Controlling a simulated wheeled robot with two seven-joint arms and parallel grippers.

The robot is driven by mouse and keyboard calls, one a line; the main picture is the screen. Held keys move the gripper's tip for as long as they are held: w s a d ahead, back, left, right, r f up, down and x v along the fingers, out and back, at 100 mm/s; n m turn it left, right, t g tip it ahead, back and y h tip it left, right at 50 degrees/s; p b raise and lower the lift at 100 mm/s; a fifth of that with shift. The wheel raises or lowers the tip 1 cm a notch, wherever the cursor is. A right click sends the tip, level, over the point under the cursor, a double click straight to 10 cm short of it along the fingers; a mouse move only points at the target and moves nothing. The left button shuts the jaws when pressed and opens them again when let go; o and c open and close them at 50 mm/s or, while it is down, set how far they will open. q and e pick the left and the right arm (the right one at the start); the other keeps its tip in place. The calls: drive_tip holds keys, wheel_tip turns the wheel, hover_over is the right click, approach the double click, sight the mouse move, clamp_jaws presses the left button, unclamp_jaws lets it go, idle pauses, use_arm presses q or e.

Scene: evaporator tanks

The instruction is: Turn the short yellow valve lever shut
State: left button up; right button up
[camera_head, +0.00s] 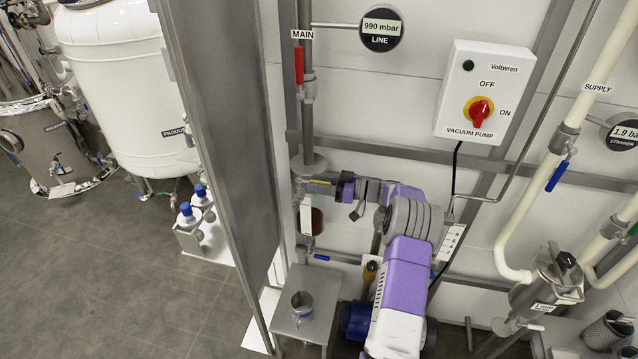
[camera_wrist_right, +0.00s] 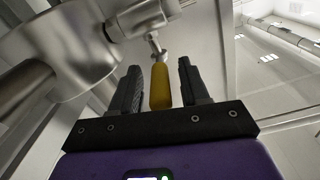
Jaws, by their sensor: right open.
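The short yellow lever (camera_wrist_right: 160,88) sits between the two dark fingers of my right gripper (camera_wrist_right: 158,67) in the right wrist view. A gap shows on each side of it, so the fingers are around it without visible contact. The lever's far end joins a small metal valve stem beside a large metal body. In the head view the yellow lever (camera_head: 320,182) is a small strip below the MAIN pipe, and my open right gripper (camera_head: 333,184) reaches it from the right. My left gripper is not in view.
A red lever (camera_head: 299,64) hangs on the MAIN pipe above. The vacuum pump switch box (camera_head: 485,92) is on the wall at right. A grey post (camera_head: 222,130) stands left of the valve. A small steel table (camera_head: 290,330) with a metal cup (camera_head: 302,304) is below.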

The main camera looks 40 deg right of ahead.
drive_tip(key=v, duration=0.7)
drive_tip(key=shift+s, duration=0.25)
drive_tip(key=shift+d, duration=0.15)
